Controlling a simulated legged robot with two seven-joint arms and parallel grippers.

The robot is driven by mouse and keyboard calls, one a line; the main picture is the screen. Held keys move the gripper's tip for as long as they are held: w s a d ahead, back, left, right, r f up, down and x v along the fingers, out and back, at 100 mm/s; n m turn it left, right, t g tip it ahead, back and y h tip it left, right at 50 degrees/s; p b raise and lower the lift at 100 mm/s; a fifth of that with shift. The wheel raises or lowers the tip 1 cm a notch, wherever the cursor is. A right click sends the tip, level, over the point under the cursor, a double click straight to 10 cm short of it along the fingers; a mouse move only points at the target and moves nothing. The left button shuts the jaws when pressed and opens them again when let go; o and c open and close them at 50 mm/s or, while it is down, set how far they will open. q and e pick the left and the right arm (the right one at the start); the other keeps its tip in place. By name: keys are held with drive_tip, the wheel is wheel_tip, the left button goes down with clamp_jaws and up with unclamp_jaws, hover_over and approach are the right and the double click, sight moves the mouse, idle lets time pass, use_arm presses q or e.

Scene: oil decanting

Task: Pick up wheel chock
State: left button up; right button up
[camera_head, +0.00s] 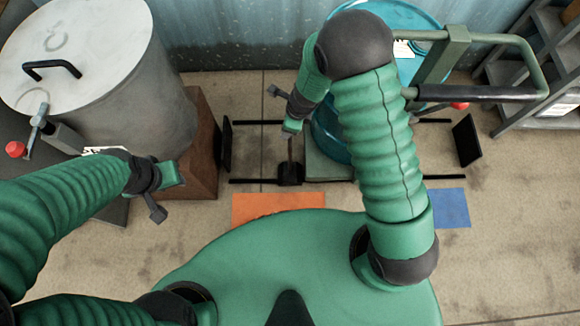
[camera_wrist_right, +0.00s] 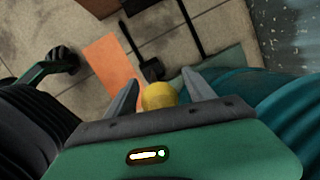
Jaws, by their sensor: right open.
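A small dark block with a thin upright stem (camera_head: 290,173) stands on the floor near the middle in the head view. It also shows in the right wrist view (camera_wrist_right: 153,69). I cannot tell whether it is the wheel chock. My right gripper (camera_wrist_right: 158,88) is open, with its two grey fingers apart. A rounded yellow thing (camera_wrist_right: 158,96) shows between the fingers in the wrist view; I cannot tell whether they touch it. In the head view my right gripper (camera_head: 280,108) is partly hidden by its arm. My left gripper (camera_head: 154,190) is at the left, near the brown block; its opening is unclear.
A teal drum (camera_head: 330,135) stands behind my right arm. An orange mat (camera_head: 275,207) and a blue mat (camera_head: 452,207) lie on the floor. Grey shelving (camera_head: 535,50) is at the right.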

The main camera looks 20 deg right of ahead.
drive_tip(key=c, duration=0.4)
clamp_jaws()
drive_tip(key=shift+r, duration=0.1)
